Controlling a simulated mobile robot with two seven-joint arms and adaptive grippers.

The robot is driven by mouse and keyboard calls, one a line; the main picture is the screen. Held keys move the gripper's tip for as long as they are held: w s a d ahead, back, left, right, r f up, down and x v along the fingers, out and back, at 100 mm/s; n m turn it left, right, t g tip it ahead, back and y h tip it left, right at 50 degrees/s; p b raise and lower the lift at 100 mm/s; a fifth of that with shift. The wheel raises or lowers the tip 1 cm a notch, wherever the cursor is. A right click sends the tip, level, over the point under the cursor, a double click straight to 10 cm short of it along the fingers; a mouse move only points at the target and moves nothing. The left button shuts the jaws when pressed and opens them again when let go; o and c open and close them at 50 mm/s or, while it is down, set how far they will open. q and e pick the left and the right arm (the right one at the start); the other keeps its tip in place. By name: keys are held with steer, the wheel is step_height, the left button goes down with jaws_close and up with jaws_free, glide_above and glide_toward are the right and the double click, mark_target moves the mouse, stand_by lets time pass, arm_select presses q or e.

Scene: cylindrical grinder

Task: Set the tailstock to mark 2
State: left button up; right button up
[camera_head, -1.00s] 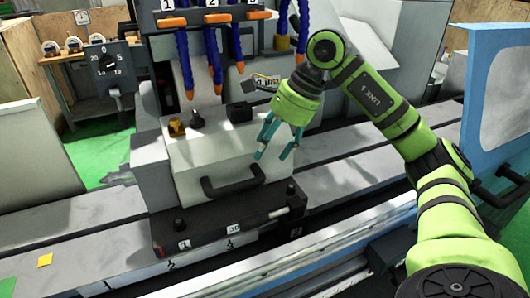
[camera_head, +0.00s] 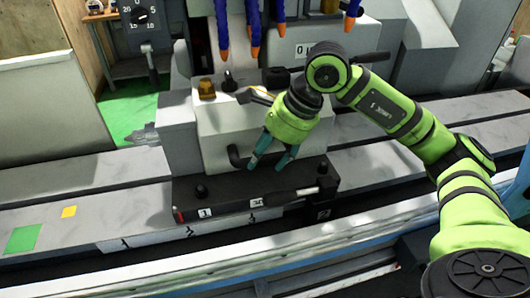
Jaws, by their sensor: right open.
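The tailstock looks to be the pale grey-white block (camera_head: 215,128) on a black base (camera_head: 235,199) on the machine bed. A black bar handle (camera_head: 236,158) is on its front, with its right part hidden behind my gripper. My right gripper (camera_head: 267,166) points down in front of the block at the handle's right part. Its teal fingers are apart, with nothing seen held between them. I cannot tell whether they touch the handle. A white scale strip (camera_head: 140,241) with numbered marks runs along the bed's front, below and left of the base. My left gripper is out of view.
A black clamp lever (camera_head: 296,193) lies along the base's right top. A black knob (camera_head: 201,191) stands at its left. Blue hoses (camera_head: 222,25) hang above the block. Green (camera_head: 24,239) and yellow (camera_head: 69,212) patches lie on the bed, which is otherwise clear at left.

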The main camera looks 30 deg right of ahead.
steer(key=shift+w+d+f, duration=0.15)
steer(key=shift+w+f, duration=0.5)
steer(key=shift+f, duration=0.25)
steer(key=shift+w+d+f, duration=0.1)
steer(key=shift+f, duration=0.05)
steer(key=shift+s+a+r, duration=0.2)
steer(key=shift+s, duration=0.05)
steer(key=c, duration=0.6)
jaws_close()
steer(key=shift+d+f+b, duration=0.25)
steer(key=shift+f+b, duration=0.1)
steer(key=shift+b, duration=0.35)
steer(key=shift+d+r, duration=0.1)
steer(key=shift+s+d+r, duration=0.1)
steer(key=o, duration=0.6)
jaws_free()
steer(key=shift+d, duration=0.15)
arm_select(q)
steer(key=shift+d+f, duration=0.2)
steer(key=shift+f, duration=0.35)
